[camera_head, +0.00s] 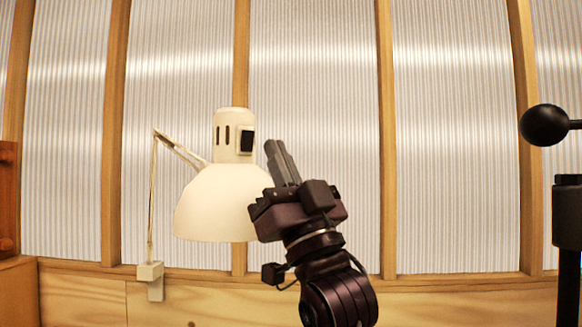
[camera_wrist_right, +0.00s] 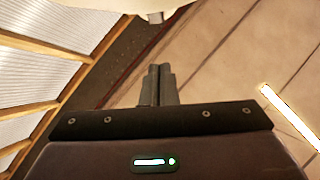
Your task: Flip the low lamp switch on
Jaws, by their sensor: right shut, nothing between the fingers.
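A cream desk lamp (camera_head: 222,200) hangs from a jointed arm in the head view, its wide shade facing down. A black rocker switch (camera_head: 246,141) sits on the right side of the lamp's neck; which way it is tipped I cannot tell. My right gripper (camera_head: 272,146) is shut and empty, its fingers pointing up and left, just right of the switch in the picture. A gap shows between the fingertips and the switch. In the right wrist view the closed fingers (camera_wrist_right: 158,70) point toward a pale rounded surface at the top edge. My left gripper is out of view.
The lamp's arm clamps at a small bracket (camera_head: 150,272) on the wooden ledge (camera_head: 85,268). Ribbed translucent panels between wooden posts stand behind. A black ball-ended handle (camera_head: 546,125) and a dark post (camera_head: 567,210) stand at far right.

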